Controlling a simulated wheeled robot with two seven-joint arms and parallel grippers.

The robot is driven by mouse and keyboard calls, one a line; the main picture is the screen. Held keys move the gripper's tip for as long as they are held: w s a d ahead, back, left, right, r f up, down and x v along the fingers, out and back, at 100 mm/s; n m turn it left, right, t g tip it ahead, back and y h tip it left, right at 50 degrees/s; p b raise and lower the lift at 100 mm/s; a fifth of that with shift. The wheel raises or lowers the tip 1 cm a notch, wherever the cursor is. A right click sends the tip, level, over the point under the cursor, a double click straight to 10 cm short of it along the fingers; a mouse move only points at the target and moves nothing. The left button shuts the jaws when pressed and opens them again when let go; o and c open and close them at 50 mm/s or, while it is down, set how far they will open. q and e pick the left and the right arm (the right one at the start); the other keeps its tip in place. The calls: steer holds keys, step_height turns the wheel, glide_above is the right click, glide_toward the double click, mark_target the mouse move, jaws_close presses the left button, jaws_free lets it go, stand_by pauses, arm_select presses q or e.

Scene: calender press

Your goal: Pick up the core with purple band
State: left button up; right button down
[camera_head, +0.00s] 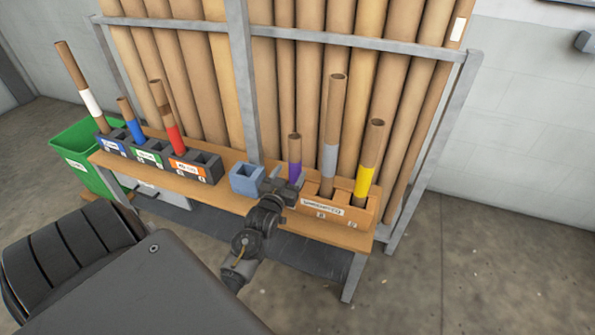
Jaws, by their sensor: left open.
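The core with the purple band (295,157) is a short brown cardboard tube. It stands upright in the left end of the wooden holder (345,213) on the shelf. My left gripper (291,187) is at the lower part of this core, by the purple band. Its jaws are open, and the core does not look gripped. The gripper hides part of the core's foot and the holder's left end. My right gripper is not in view.
Cores with a grey band (329,157) and a yellow band (364,180) stand right of the purple one. An empty blue block (246,179) sits left of my gripper. Dark holders (180,165) with banded cores stand further left. Tall tubes in a metal rack (240,80) rise behind.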

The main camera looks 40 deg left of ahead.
mark_target(293, 170)
arm_select(q)
steer(key=shift+x, duration=0.85)
steer(key=x, duration=0.3)
steer(key=shift+w+f+b, duration=0.15)
steer(key=shift+w+b, duration=0.25)
steer(key=shift+w+a, duration=0.2)
steer(key=shift+w, duration=0.25)
steer(key=c, duration=1.1)
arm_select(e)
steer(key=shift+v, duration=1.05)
